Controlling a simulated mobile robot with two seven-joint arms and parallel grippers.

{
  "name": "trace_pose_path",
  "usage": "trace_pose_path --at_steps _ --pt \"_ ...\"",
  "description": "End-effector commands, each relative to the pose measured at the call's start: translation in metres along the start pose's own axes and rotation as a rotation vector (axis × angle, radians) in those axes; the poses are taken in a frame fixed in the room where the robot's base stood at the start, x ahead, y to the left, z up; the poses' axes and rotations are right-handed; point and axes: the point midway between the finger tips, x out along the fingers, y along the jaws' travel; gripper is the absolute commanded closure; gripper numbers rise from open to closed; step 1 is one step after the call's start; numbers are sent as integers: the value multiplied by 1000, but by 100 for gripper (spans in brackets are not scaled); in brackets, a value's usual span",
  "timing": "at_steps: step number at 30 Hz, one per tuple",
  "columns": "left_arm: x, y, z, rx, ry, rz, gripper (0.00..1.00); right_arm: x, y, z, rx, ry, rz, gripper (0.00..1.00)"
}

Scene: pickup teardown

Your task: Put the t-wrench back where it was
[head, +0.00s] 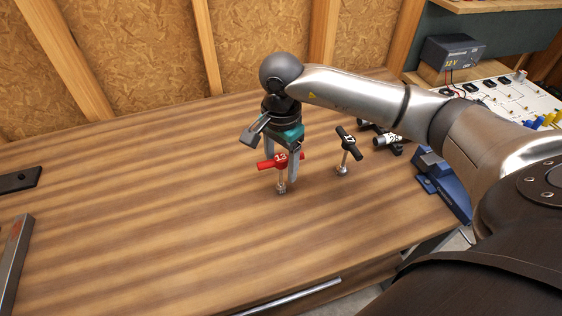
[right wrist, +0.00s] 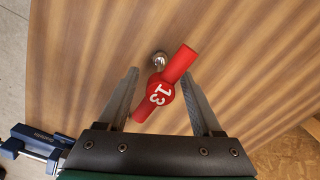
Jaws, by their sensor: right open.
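A red-handled t-wrench marked 13 (head: 281,160) stands upright on the wooden bench, its socket end on the bench top. My right gripper (head: 281,178) is above and around it, fingers pointing down. In the right wrist view the red handle (right wrist: 160,93) lies slanted between the two open fingers (right wrist: 163,100), with a gap visible on both sides. A black-handled t-wrench (head: 348,145) stands upright to the right on the bench. My left gripper is not in view.
A blue vise (head: 440,180) sits at the bench's right edge. A black tool with a white label (head: 388,140) lies behind it. A 12 V power supply (head: 453,55) stands at the back right. The bench's middle and left (head: 140,210) are mostly clear.

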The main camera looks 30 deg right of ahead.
Motion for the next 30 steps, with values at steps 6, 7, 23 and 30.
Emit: trace_pose_path --at_steps 6,7,23,30 --pt "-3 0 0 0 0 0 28 -2 0 0 0 0 0 33" --pt "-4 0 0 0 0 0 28 -4 0 0 0 0 0 33" --pt "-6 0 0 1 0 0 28 -106 -1 0 0 1 -4 33" --pt "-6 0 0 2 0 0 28 -123 0 0 -1 -1 -1 33"
